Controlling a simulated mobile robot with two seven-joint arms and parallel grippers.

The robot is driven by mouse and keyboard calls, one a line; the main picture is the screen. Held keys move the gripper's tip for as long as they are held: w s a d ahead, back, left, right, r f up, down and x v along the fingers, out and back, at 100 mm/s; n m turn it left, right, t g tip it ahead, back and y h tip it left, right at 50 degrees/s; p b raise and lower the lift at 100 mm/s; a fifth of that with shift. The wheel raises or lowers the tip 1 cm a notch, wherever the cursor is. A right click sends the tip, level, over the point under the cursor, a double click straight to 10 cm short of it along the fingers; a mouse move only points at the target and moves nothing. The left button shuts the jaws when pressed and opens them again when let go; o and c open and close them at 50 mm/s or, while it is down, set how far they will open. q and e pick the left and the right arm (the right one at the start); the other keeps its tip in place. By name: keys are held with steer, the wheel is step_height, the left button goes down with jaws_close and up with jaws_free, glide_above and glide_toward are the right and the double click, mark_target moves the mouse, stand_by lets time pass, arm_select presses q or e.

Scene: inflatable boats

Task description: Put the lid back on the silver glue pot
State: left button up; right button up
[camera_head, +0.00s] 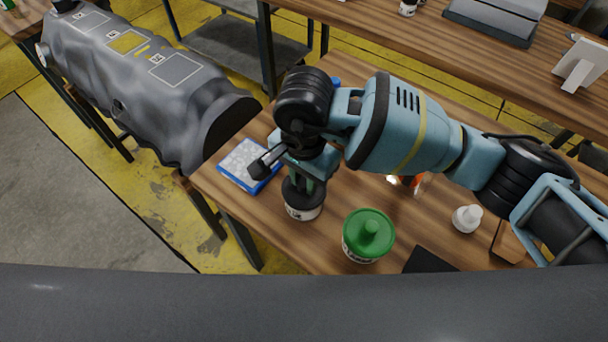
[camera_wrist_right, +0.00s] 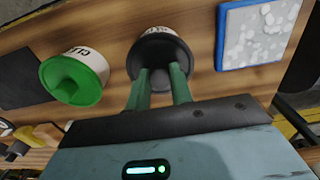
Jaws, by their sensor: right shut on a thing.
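A pale, whitish pot (camera_head: 302,212) with a printed label stands upright near the front left of the wooden table; it also shows in the right wrist view (camera_wrist_right: 152,31). A black lid (camera_wrist_right: 148,58) with a knob sits at its mouth. My right gripper (camera_head: 305,184) points down over the pot, its green fingers shut on the lid's knob (camera_wrist_right: 160,76). The lid looks level and lined up with the pot; whether it is fully seated I cannot tell. A second labelled pot with a green knobbed lid (camera_head: 368,233) stands to the right. My left gripper is not in view.
A blue-framed tray of pale pieces (camera_head: 244,170) lies left of the pot. A small white bottle (camera_head: 467,218), an orange item (camera_head: 418,183) and a dark flat thing (camera_head: 430,260) lie to the right. A grey inflatable (camera_head: 150,80) rests on a stand at left.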

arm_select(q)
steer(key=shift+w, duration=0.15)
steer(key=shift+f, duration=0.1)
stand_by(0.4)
arm_select(e)
steer(key=o, duration=1.5)
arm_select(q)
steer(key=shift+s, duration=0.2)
arm_select(e)
steer(key=shift+r+p, duration=0.75)
steer(key=shift+r, duration=1.05)
steer(key=shift+r+p, duration=0.6)
steer(key=shift+r, duration=1.1)
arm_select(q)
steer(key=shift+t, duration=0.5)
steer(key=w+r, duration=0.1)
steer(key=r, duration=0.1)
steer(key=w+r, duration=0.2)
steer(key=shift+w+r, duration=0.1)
